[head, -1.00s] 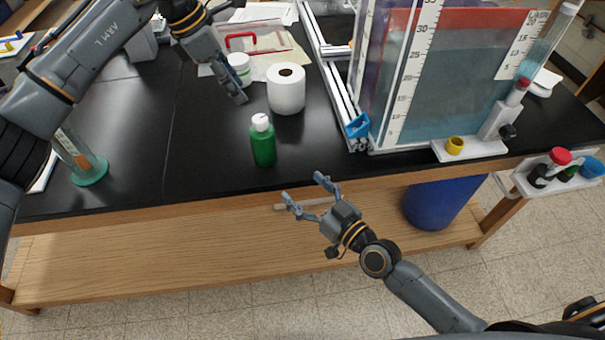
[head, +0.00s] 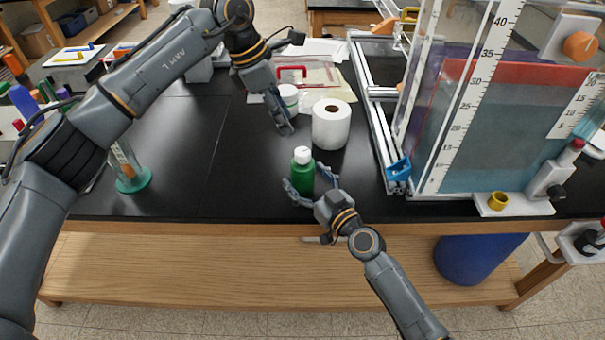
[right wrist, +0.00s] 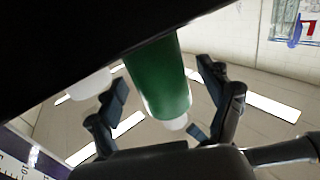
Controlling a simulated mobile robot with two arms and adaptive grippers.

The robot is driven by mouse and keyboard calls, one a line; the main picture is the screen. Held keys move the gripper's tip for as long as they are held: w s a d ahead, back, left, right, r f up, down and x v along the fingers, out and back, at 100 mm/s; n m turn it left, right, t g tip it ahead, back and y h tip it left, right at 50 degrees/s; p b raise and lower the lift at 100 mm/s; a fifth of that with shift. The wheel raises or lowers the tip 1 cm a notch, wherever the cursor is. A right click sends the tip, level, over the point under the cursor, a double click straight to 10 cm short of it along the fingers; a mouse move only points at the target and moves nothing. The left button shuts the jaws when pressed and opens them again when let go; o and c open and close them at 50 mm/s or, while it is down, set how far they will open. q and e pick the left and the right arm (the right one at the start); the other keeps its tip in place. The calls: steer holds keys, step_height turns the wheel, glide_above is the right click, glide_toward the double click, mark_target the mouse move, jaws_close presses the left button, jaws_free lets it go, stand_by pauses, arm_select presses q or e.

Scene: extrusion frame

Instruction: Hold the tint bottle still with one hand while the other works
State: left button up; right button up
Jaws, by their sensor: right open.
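The tint bottle, green with a white cap (head: 302,178), stands upright near the front edge of the black bench. My right gripper (head: 308,188) is open, with its fingers on either side of the bottle; I cannot tell whether they touch it. In the right wrist view the green bottle (right wrist: 160,80) lies between the two spread fingers (right wrist: 165,100), cap pointing down in the picture. My left gripper (head: 281,116) hangs behind the bottle, beside a white jar and a paper roll; its fingers overlap, so its opening is unclear.
A white paper roll (head: 331,125) stands just behind the bottle, with a white jar (head: 290,95) beyond. The extrusion frame (head: 371,130) and a scaled tank (head: 480,130) stand to the right. A cylinder with a teal base (head: 133,182) is at left. Bench between is clear.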

steer(key=shift+x, duration=0.8)
steer(key=shift+c, duration=0.4)
